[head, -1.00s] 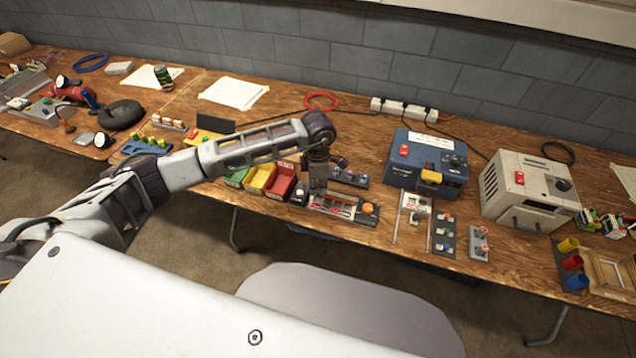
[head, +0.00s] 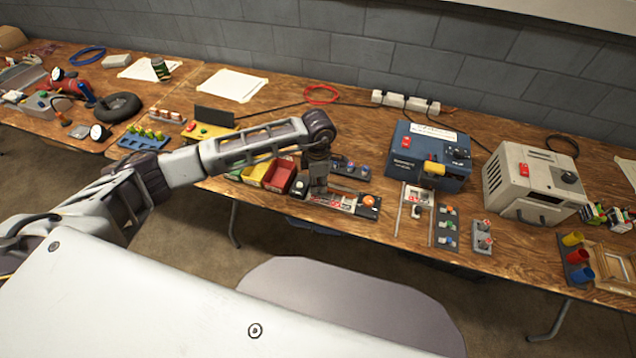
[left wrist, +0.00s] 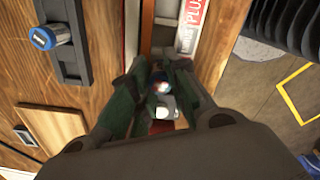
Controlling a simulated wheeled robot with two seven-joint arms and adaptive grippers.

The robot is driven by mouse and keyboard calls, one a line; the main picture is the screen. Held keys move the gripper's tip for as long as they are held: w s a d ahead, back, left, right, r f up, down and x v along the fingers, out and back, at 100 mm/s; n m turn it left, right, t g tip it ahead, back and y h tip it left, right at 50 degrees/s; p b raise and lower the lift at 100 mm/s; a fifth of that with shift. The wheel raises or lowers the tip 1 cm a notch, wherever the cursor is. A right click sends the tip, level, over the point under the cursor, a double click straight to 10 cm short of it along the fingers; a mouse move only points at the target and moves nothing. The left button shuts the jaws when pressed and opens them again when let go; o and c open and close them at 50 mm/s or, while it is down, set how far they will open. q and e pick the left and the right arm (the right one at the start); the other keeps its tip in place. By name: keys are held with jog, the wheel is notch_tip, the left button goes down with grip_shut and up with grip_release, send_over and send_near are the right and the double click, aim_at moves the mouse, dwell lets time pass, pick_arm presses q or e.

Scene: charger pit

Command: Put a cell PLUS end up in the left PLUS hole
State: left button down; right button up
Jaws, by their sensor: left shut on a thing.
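My left gripper (head: 317,192) is over the left part of the charger strip (head: 350,205), which has a red-and-white label and an orange button. In the left wrist view the green fingers of this gripper (left wrist: 160,88) are closed around a small cell (left wrist: 160,87), of which only a pale, bluish end shows. Its PLUS end cannot be made out. The PLUS label (left wrist: 191,25) lies just beyond the fingertips. The fingers hide the hole below, so I cannot tell whether the cell is in it. My right gripper is not in view.
A dark rack (head: 350,171) stands behind the charger; a blue-topped piece on it (left wrist: 43,38) shows in the wrist view. The red bin (head: 280,176) is close on the left. A blue machine (head: 425,160) stands on the right. The table's front edge is near.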

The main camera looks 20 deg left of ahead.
pick_arm(q)
jog(key=shift+f+b, duration=0.35)
jog(key=shift+f, duration=0.05)
dwell(0.4)
jog(key=shift+f+b, duration=0.3)
jog(key=shift+f, duration=0.05)
dwell(0.5)
jog(key=shift+f+b, duration=0.25)
jog(key=shift+b, duration=0.05)
dwell(0.6)
